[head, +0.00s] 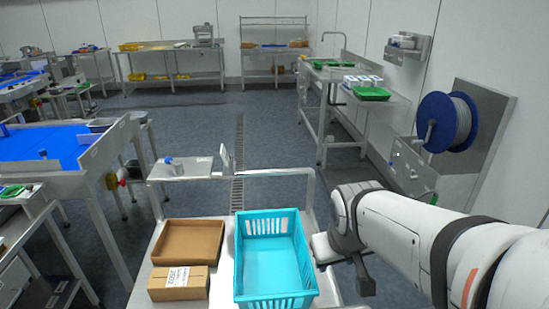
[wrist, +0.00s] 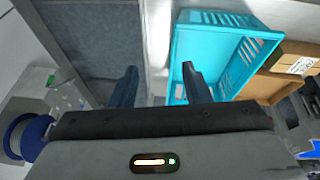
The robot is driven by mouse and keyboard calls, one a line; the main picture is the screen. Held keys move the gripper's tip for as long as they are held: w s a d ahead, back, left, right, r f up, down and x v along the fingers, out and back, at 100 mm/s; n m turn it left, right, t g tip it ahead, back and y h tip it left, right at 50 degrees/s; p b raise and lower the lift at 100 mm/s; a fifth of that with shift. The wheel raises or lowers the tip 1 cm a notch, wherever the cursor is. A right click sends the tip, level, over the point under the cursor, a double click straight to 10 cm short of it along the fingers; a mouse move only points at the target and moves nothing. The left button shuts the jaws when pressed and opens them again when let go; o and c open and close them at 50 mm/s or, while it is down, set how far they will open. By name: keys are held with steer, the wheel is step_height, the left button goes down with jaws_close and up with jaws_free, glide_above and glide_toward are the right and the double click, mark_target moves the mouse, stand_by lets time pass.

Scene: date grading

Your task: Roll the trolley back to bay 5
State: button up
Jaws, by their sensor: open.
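The trolley (head: 222,284) stands directly before me, a pale metal deck with a raised rail at its far end. It carries a turquoise slatted crate (head: 273,268), an open cardboard tray (head: 188,242) and a closed, labelled carton (head: 179,283). My gripper (head: 345,265) is low at the trolley's right side, beside the crate. In the wrist view my gripper (wrist: 160,88) has its dark fingers apart, with a pale upright strip between them; I cannot tell whether they touch it. The crate (wrist: 222,22) shows just beyond the right finger. No bay number is readable.
A blue-topped sorting table (head: 45,145) stands close on the left. A steel bench (head: 322,92) and a wall hose reel (head: 447,122) are on the right. Open grey floor with a drain strip (head: 239,150) runs ahead between them.

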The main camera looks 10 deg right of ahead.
steer(key=w+d+n+t+b, duration=0.1)
steer(key=w+d+n+t, duration=0.2)
steer(key=w, duration=0.9)
steer(key=w+d+n+t+b, duration=0.15)
steer(key=w+n+t, duration=0.35)
steer(key=w, duration=0.7)
steer(key=n+t+y+b, duration=0.1)
steer(key=n+t+y, duration=0.2)
steer(key=n+y, duration=0.65)
glide_toward(296, 173)
steer(key=w+a+n+h, duration=0.3)
steer(key=shift+y, duration=0.25)
steer(key=x, duration=0.3)
steer(key=p+x, duration=0.1)
steer(key=x, duration=0.3)
steer(key=shift+w+r, duration=0.2)
jaws_close()
